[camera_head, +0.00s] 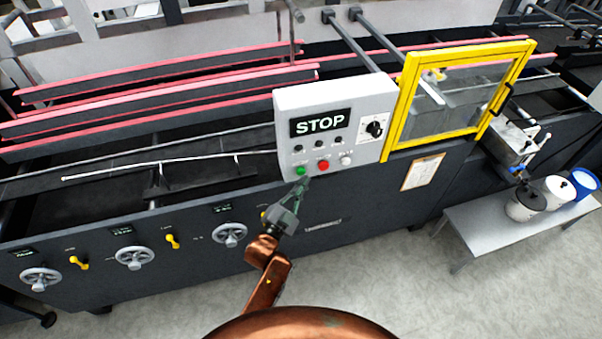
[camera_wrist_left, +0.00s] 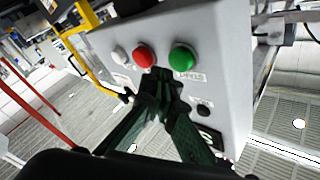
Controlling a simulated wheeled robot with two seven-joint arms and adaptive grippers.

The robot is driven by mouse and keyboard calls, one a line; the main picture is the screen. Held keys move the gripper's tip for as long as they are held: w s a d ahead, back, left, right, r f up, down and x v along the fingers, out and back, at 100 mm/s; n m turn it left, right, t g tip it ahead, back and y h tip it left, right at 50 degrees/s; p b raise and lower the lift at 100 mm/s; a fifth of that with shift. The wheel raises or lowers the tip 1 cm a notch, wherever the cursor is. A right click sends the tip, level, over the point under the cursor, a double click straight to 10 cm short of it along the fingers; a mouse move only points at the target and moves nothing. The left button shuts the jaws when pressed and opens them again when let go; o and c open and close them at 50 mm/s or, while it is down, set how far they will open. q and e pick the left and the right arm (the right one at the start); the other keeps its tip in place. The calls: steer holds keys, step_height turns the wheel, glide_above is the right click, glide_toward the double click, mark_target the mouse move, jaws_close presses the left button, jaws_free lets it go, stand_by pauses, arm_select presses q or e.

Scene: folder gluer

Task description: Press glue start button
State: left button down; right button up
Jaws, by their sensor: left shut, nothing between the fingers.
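The control panel (camera_head: 335,108) is a light grey box with a "STOP" display. Its green button (camera_head: 300,171) is at the lower left, beside a red button (camera_head: 323,165) and a white button (camera_head: 347,160). In the left wrist view, the green button (camera_wrist_left: 182,57), labelled START, is right of the red button (camera_wrist_left: 144,57). My left gripper (camera_head: 304,182) is shut and empty, its tips just below the green button. In the left wrist view, the tips (camera_wrist_left: 160,76) appear near the panel, between the red and green buttons. I cannot tell whether they touch anything. My right gripper is out of view.
A yellow-framed clear guard (camera_head: 460,95) stands right of the panel. Handwheels (camera_head: 230,234) and yellow levers (camera_head: 172,241) line the machine's front below. A low bench (camera_head: 470,239) with several pots is at the right. Open floor lies in front.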

arm_select(q)
steer(key=shift+w, duration=0.1)
steer(key=shift+w+a, duration=0.15)
steer(key=shift+w, duration=0.2)
steer(key=shift+w+a, duration=0.15)
steer(key=shift+w, duration=0.3)
stand_by(0.9)
stand_by(0.4)
steer(key=shift+s+d+p, duration=0.3)
steer(key=shift+s+p, duration=0.35)
steer(key=shift+s, duration=0.25)
steer(key=s, duration=0.1)
steer(key=s+d+p, duration=0.1)
steer(key=s, duration=0.1)
steer(key=s+p, duration=0.1)
steer(key=shift+s+d, duration=0.3)
steer(key=shift+s, duration=0.05)
